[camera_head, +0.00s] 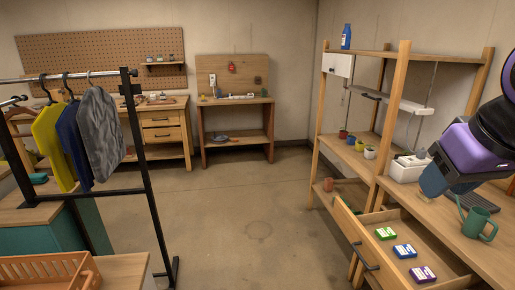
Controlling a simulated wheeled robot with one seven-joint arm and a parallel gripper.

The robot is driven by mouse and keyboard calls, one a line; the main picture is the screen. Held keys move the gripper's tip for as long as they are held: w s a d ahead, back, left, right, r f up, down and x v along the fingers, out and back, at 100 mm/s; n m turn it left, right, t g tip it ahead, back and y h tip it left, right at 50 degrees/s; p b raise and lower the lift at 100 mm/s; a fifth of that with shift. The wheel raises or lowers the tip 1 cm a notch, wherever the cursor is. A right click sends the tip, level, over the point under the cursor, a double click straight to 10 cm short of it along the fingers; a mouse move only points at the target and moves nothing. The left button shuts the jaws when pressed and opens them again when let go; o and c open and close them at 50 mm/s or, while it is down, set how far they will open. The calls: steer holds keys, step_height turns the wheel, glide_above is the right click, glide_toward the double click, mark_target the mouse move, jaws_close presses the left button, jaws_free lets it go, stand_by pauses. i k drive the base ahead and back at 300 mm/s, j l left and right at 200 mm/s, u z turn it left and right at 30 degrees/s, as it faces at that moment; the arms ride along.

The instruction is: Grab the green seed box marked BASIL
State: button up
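A small green box (385,233) with a pale label lies in the open wooden drawer (415,224), at its far left. The label is too small to read. A blue box (404,251) and a purple box (423,273) lie nearer in the same drawer, in a diagonal row with it. My gripper (434,184) is at the right, above the worktop and apart from the green box, up and to its right. Its fingers are not clear enough to show whether it is open or shut.
A green watering can (477,220) stands on the worktop beside the drawer, below my arm. A white box-like item (407,168) sits behind my gripper. Shelf posts rise behind the drawer, and small pots (359,145) stand on a shelf. The floor left of the drawer is clear.

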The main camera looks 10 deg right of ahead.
mark_target(387, 233)
steer(key=i+l+z, duration=0.1)
steer(key=z, duration=0.35)
steer(key=i+l+z, duration=0.1)
steer(key=z, duration=0.3)
steer(key=l, duration=0.1)
